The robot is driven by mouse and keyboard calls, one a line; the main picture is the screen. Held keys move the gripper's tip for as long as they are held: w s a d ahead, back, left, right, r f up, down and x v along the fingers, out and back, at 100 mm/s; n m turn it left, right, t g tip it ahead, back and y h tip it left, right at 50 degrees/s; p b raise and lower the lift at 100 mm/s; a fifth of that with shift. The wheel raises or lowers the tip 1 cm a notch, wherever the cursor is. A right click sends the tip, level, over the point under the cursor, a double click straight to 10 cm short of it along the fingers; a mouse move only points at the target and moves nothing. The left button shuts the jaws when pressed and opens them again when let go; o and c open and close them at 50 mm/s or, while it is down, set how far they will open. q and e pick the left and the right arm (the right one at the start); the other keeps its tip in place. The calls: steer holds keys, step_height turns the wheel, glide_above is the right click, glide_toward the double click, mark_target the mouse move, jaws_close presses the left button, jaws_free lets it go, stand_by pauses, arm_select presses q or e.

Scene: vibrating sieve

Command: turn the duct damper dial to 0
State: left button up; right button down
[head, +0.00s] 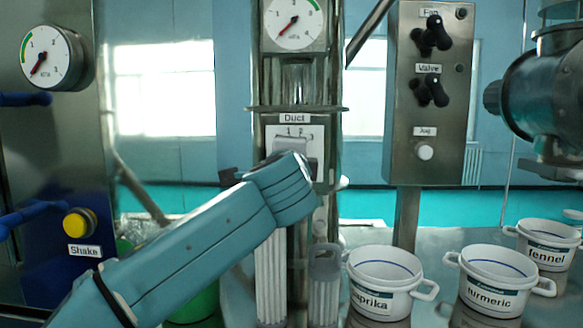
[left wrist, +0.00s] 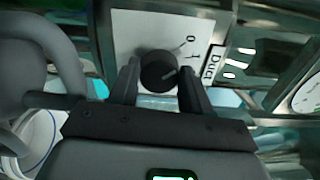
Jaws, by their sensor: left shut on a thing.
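The duct damper dial is a round black knob (left wrist: 158,72) on a white plate (left wrist: 130,30) marked "Duct" in the left wrist view. The numerals 0 and 1 show on the plate to the knob's upper right. A pale mark shows on the knob's face, but I cannot tell exactly which number it points to. My left gripper (left wrist: 160,85) has one finger on each side of the knob and is shut on it. My right gripper is in neither view.
A control box (head: 430,120) with Fan and Valve knobs stands to the right. Pots labelled paprika (head: 384,300), turmeric (head: 490,297) and fennel (head: 545,259) stand at lower right. A gauge (head: 294,22) sits above the duct plate. A yellow Shake button (head: 77,224) is at left.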

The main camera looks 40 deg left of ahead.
arm_select(q)
steer(key=shift+n, duration=0.7)
steer(key=o, duration=1.1)
steer(key=shift+s, duration=0.1)
steer(key=shift+c, duration=0.2)
